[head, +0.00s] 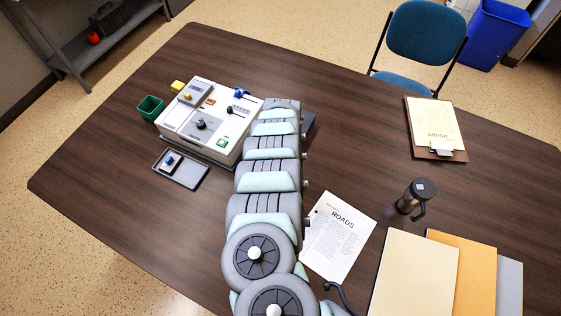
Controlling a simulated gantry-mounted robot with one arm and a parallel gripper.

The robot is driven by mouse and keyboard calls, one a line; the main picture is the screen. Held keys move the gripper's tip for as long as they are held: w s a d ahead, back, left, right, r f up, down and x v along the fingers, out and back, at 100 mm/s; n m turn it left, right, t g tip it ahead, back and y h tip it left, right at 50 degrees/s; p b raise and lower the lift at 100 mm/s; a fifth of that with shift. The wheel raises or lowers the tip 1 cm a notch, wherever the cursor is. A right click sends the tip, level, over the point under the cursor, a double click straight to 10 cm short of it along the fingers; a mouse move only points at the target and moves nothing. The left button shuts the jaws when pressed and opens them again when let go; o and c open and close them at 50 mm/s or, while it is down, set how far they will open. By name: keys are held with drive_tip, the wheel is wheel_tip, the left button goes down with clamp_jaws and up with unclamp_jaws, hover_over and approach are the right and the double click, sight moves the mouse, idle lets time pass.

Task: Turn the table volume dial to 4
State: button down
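A cream control box (178,118) sits on the dark wooden table (120,160), left of my arm. A round black dial (201,124) is on its top face. A smaller dark knob (229,110) is to the right of that dial. Their markings are too small to read, so I cannot tell which one is the volume dial or where it points. A blue lever (241,93) and a green button (222,142) are also on the box. My arm stretches up from the bottom edge past the box's right side. My gripper does not show; the arm's far end hides it.
A grey tray (190,182) with a small blue-topped part lies before the box. A green bin (150,107) stands left of it. A paper sheet (335,250), dark mug (416,195), folders (410,275) and clipboard (435,130) are right of my arm. The table's left front is clear.

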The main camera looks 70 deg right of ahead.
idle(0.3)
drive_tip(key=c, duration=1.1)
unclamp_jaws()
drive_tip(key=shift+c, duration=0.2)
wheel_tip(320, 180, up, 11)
drive_tip(key=p, duration=0.1)
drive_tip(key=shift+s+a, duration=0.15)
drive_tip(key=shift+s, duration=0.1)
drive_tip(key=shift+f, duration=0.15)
